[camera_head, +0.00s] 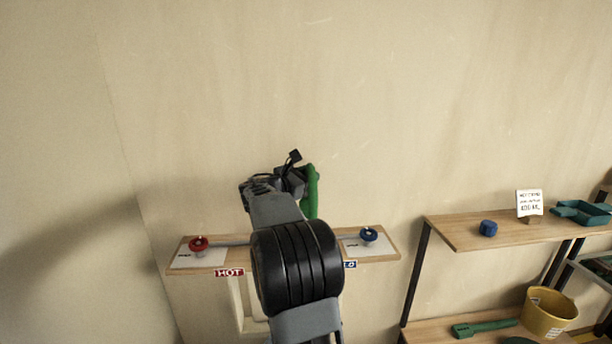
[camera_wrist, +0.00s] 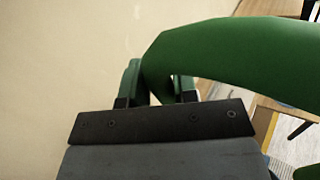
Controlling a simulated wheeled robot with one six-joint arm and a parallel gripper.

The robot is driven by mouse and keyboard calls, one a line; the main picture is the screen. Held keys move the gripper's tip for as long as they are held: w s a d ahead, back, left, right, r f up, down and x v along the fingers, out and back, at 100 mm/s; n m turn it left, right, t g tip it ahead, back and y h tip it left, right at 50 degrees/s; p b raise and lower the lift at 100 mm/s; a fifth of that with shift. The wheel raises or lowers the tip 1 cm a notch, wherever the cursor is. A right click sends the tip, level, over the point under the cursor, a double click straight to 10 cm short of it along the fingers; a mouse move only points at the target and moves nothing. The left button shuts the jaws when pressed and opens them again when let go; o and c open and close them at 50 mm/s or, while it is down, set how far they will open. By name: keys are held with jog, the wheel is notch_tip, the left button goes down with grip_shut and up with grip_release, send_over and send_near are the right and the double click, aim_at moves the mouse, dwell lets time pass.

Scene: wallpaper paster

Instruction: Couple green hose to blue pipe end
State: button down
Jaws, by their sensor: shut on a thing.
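The green hose (camera_head: 313,192) shows in the head view at the right side of my gripper (camera_head: 292,178), hanging in front of the wall. In the wrist view the thick green hose (camera_wrist: 235,48) arches out to the right, and one end passes down between the fingers of my gripper (camera_wrist: 160,88). My gripper is shut on the hose. A wooden board with a red knob (camera_head: 198,244) above a HOT label and a blue knob (camera_head: 368,234) stands below. My arm covers the middle of the board; I cannot make out a blue pipe end.
A wooden shelf (camera_head: 460,236) at the right holds a blue round part (camera_head: 488,228), a sign card (camera_head: 529,203) and a teal tray (camera_head: 581,213). A yellow bucket (camera_head: 549,312) and a green tool (camera_head: 484,328) sit lower. The wall above is bare.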

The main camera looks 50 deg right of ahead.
aim_at(304, 210)
jog(key=shift+s+d, duration=0.15)
jog(key=shift+f+b, duration=0.35)
jog(key=shift+b, duration=0.25)
jog(key=shift+f+b, duration=2)
jog(key=shift+f, duration=0.5)
jog(key=shift+t, duration=0.3)
jog(key=shift+f+b, duration=1.8)
jog(key=shift+f, duration=0.4)
jog(key=c, duration=0.8)
grip_release()
jog(key=a+b, duration=0.2)
jog(key=a, duration=1.2)
jog(key=shift+w, duration=0.2)
jog(key=shift+f, duration=0.1)
